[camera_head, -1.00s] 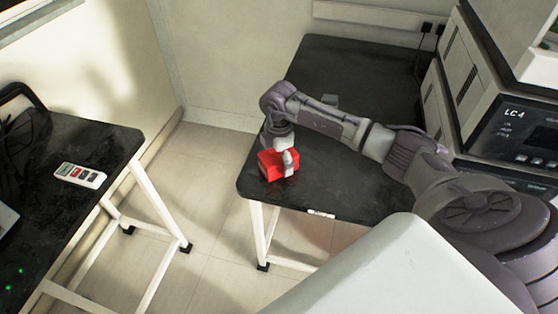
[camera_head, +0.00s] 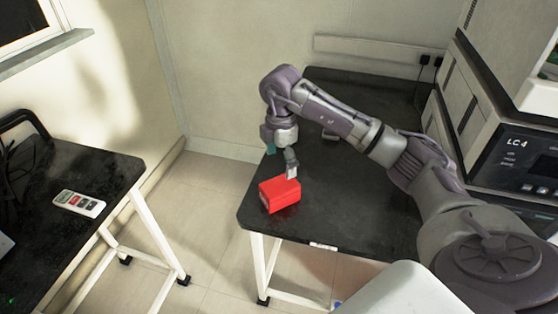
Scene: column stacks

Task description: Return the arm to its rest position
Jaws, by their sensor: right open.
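My right gripper (camera_head: 281,164) is open and empty in the head view. It hangs just above and behind a red box (camera_head: 280,194), and one finger shows near the box's top edge. The red box rests on the near left corner of the black table (camera_head: 350,215). My right arm reaches in from the right across this table, bent at the elbow with the wrist pointing down. My left gripper is not in view.
A large instrument marked LC4 (camera_head: 520,155) stands at the table's right. A second black table (camera_head: 95,165) on the left holds a white remote-like device (camera_head: 79,203). Floor lies between the tables.

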